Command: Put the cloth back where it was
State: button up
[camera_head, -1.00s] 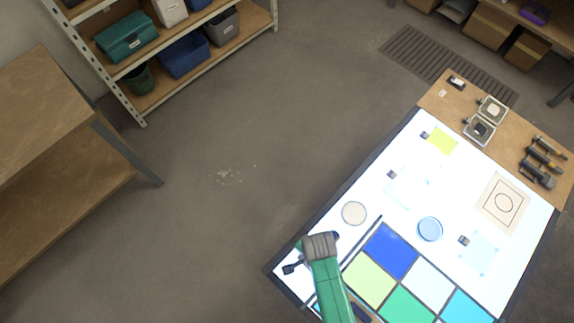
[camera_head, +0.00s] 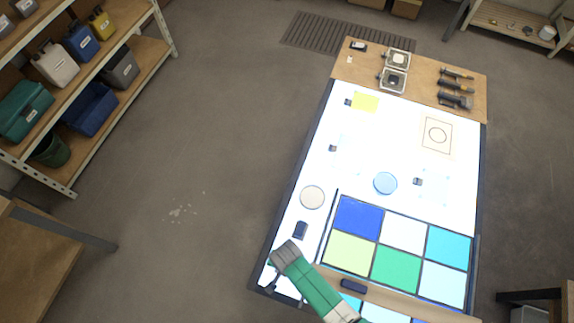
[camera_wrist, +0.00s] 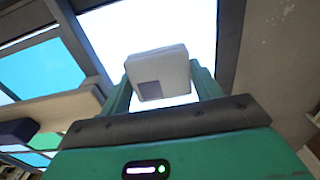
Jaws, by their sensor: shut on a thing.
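My gripper (camera_wrist: 160,85) is shut on a pale grey, block-like thing (camera_wrist: 158,62) with a darker square patch on its near face. It may be the folded cloth; I cannot tell for sure. In the wrist view it sits between my green fingers, above the bright table top. In the head view my gripper is over the near left corner of the lit table (camera_head: 312,165), and the held thing cannot be made out there. A dark navy block (camera_head: 300,230) lies just beyond my gripper.
A cream disc (camera_head: 312,197) and a blue disc (camera_head: 385,183) lie on the lit table. Coloured panes (camera_head: 397,266) lie to the right of my gripper. A second navy block (camera_head: 353,286) rests on the wooden strip. Black-handled tools (camera_head: 455,100) and clear boxes (camera_head: 393,80) are at the far end.

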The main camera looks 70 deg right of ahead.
jog(key=shift+f, duration=0.3)
jog(key=o, duration=1)
jog(key=shift+o, duration=0.2)
notch_tip(320, 180, up, 12)
jog(key=p, duration=0.3)
jog(key=shift+r, duration=0.1)
